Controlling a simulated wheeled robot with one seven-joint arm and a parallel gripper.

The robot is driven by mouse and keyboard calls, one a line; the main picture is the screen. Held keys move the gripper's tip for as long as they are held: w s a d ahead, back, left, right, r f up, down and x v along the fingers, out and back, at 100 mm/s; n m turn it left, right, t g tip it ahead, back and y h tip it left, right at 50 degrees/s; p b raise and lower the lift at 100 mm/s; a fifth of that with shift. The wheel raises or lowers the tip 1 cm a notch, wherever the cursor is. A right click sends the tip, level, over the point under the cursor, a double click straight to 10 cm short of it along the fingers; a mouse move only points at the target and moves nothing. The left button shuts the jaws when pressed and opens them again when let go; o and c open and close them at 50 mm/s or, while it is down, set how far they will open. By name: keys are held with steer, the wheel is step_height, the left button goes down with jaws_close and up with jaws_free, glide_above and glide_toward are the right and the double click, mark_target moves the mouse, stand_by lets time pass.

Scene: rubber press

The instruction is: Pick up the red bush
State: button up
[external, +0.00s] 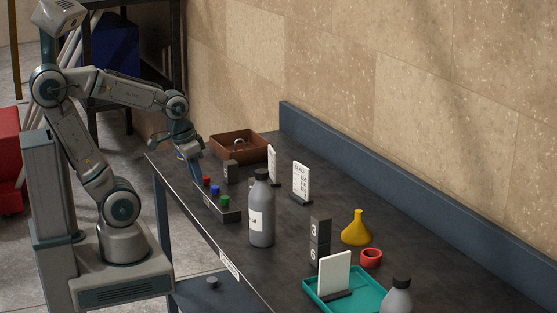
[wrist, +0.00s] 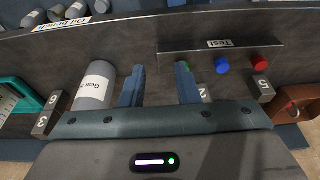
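A short red ring, which looks like the red bush (external: 371,258), lies on the dark bench beside the yellow funnel and behind the teal tray. It does not show in the wrist view. My gripper (external: 196,180) is far from it, at the bench's far left end near the test strip. In the wrist view my gripper's (wrist: 159,86) two blue fingers are apart with nothing between them. A red knob (external: 207,181) stands on the test strip with a blue and a green one; it also shows in the wrist view (wrist: 260,63).
A grey bottle (external: 262,222) stands between my gripper and the ring. Number blocks (external: 320,230), a yellow funnel (external: 358,232), a teal tray (external: 376,301) with a white card and another bottle (external: 397,299) surround the ring. A brown box (external: 250,155) is at the back.

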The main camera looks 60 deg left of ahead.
steer(key=o, duration=1)
steer(key=w+d+r+m+p, duration=0.2)
steer(key=w+d+r+m, duration=0.35)
steer(key=w, duration=0.55)
steer(key=m+g+h+p, duration=0.15)
steer(key=m+h, duration=0.25)
steer(key=m, duration=0.4)
glide_above(370, 250)
steer(key=s, duration=0.2)
step_height(370, 250, down, 13)
steer(key=shift+f, duration=0.2)
steer(key=shift+a+p+x, duration=0.15)
steer(key=shift+p+x, duration=0.4)
steer(key=shift+x, duration=0.95)
steer(key=shift+a+p+x, duration=0.1)
steer(key=shift+p+x, duration=0.45)
steer(key=shift+x, duration=0.9)
